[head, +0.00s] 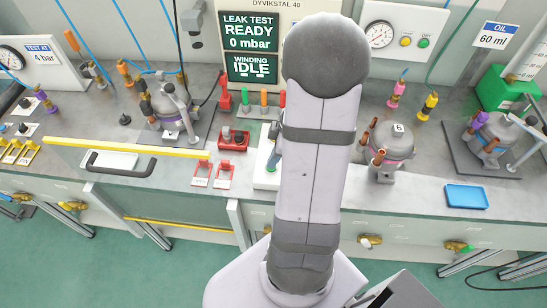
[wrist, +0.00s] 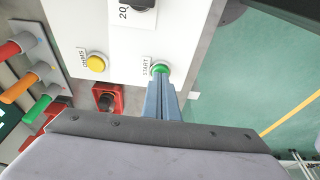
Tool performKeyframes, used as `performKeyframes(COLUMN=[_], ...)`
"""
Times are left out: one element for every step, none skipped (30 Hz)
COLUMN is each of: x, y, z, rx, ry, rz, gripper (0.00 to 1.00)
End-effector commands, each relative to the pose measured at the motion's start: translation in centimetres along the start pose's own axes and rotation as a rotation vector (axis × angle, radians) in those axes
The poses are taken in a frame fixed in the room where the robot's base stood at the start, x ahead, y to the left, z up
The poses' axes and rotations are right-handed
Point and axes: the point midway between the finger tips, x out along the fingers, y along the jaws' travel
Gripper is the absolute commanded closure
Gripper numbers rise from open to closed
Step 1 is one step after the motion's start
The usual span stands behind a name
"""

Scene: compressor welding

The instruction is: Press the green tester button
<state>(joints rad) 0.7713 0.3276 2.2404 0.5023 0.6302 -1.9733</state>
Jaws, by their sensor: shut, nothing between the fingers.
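In the wrist view a green button (wrist: 161,68) labelled START sits on a white panel (wrist: 90,20). My gripper (wrist: 161,80) is shut and empty, its blue-grey fingertips right at the button's edge and covering part of it. I cannot tell whether they touch or press it. In the head view my arm hides the button and most of the white box (head: 264,180); a bit of my gripper (head: 274,158) shows left of the arm. The tester screen (head: 251,30) reads LEAK TEST READY 0 mbar, and the lower screen (head: 252,68) reads WINDING IDLE.
A yellow button (wrist: 96,63) and a black knob (wrist: 140,4) share the white panel. A red switch box (wrist: 105,100) and coloured plugs (wrist: 22,90) lie left of it. A compressor (head: 390,150) stands right of my arm, near a blue tray (head: 467,196).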

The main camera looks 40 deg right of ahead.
Motion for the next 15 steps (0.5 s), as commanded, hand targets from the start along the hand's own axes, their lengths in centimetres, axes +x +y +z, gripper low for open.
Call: performKeyframes(x=[0.0,0.0,0.0,0.1,0.1,0.3,0.5,0.7,1.0,1.2,1.4,1.7,1.9,2.0,2.2], y=[0.0,0.0,0.0,0.0,0.0,0.0,0.0,0.0,0.0,0.0,0.0,0.0,0.0,0.0,-0.1], z=[0.0,0.0,0.0,0.0,0.0,0.1,0.1,0.2,0.3,0.3,0.4,0.5,0.5,0.6,0.6], rx=[0.000,0.000,0.000,0.000,0.000,0.000,0.000,0.000,-0.001,-0.001,-0.001,-0.001,-0.001,0.000,0.000], ry=[0.000,0.000,0.000,0.000,0.000,0.000,0.000,0.001,0.001,0.001,0.001,0.000,0.000,0.000,-0.001], rz=[0.000,0.000,0.000,0.000,0.000,0.000,0.000,0.000,0.000,0.000,0.001,0.001,0.001,0.000,-0.001], gripper=[1.00,1.00,1.00,1.00,1.00,1.00,1.00,1.00,1.00,1.00,1.00,1.00,1.00,1.00,1.00])
